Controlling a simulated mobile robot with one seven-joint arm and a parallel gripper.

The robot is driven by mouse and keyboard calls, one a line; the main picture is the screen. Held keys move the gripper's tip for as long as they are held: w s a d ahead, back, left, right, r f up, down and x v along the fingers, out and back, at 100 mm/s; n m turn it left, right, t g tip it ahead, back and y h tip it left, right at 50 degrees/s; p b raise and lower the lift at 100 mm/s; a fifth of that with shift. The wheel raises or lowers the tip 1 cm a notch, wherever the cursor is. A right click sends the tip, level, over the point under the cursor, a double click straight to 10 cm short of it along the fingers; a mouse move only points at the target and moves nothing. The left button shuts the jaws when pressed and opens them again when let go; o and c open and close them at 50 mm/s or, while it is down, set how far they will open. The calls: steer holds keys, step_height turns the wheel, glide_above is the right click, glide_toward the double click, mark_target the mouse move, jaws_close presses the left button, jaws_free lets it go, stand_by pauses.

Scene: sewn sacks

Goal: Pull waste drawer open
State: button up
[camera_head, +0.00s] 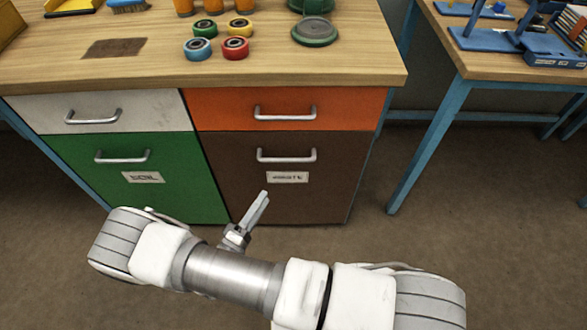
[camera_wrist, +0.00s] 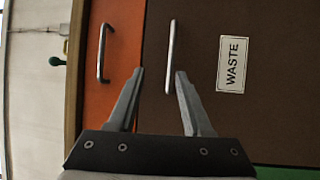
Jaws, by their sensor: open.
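The waste drawer is the brown front (camera_head: 310,205) at the lower right of the cabinet, and it is shut. It fills the right of the wrist view (camera_wrist: 270,120), turned sideways, with a white label (camera_wrist: 232,64) reading "WASTE". Its silver bar handle (camera_head: 287,156) is above the label. In the wrist view the handle (camera_wrist: 171,55) lies partly between my fingertips, nearer the right one. My gripper (camera_head: 265,193) is open and empty, below and left of the handle in the head view. The fingertips (camera_wrist: 160,72) seem apart from the handle; the exact gap is unclear.
An orange drawer (camera_head: 345,107) sits directly above, with its own handle. A white drawer (camera_head: 150,108) and a green one (camera_head: 75,160) are at left, both shut. The wooden bench top (camera_head: 340,72) holds colored rollers. Another bench (camera_head: 490,66) stands right. Floor (camera_head: 500,230) is clear in front.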

mark_target(286, 159)
steer(key=w+d+b, duration=0.1)
steer(key=w+d, duration=0.1)
steer(key=w, duration=0.2)
steer(key=w+d+n+t+y+b, duration=0.1)
steer(key=w+d, duration=0.1)
steer(key=w, duration=0.3)
steer(key=w+d+y+b, duration=0.1)
steer(key=w+d, duration=0.2)
steer(key=w, duration=0.2)
steer(key=shift+w+f+t, duration=0.2)
steer(key=shift+f+t, duration=0.05)
steer(key=shift+t, duration=0.05)
jaws_close()
stand_by(1.1)
